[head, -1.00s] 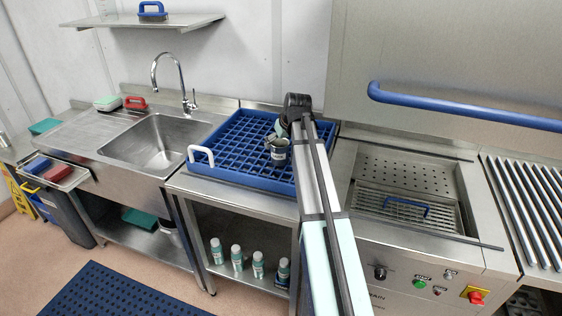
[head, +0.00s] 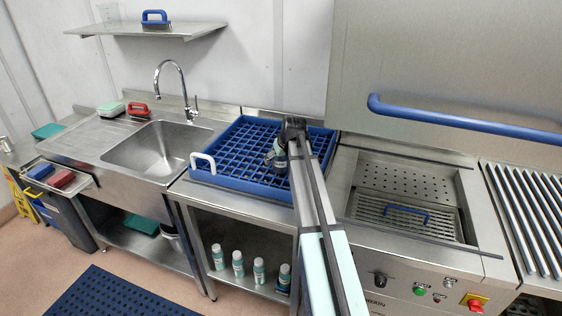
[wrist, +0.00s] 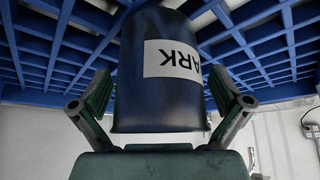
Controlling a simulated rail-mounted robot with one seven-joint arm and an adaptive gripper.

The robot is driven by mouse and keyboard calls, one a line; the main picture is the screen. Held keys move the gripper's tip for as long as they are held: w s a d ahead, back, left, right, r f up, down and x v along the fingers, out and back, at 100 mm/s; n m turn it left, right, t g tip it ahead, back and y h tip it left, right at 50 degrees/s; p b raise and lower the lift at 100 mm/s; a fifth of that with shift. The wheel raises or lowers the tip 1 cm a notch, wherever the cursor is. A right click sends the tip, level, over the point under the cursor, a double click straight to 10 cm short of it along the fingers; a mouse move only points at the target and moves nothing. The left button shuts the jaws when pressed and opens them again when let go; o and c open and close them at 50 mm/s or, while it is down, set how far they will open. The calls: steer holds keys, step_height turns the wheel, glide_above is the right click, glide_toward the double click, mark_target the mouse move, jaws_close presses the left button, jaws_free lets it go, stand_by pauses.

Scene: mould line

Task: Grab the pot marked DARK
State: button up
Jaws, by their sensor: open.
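The dark blue pot (wrist: 160,105) fills the middle of the wrist view, with a white label whose visible letters read "ARK"; the first letter is out of sight. My gripper (wrist: 160,85) is open, with one finger on each side of the pot and a visible gap at both sides. In the head view my gripper (head: 277,158) is over the blue rack (head: 228,178), and my arm hides most of the pot there.
A sink (head: 158,150) with a tap lies left. A sunken basin with a blue-handled basket (head: 407,212) lies right. Several bottles (head: 238,263) stand on the shelf below.

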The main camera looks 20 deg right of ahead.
steer(key=shift+s, duration=0.1)
steer(key=c, duration=1.2)
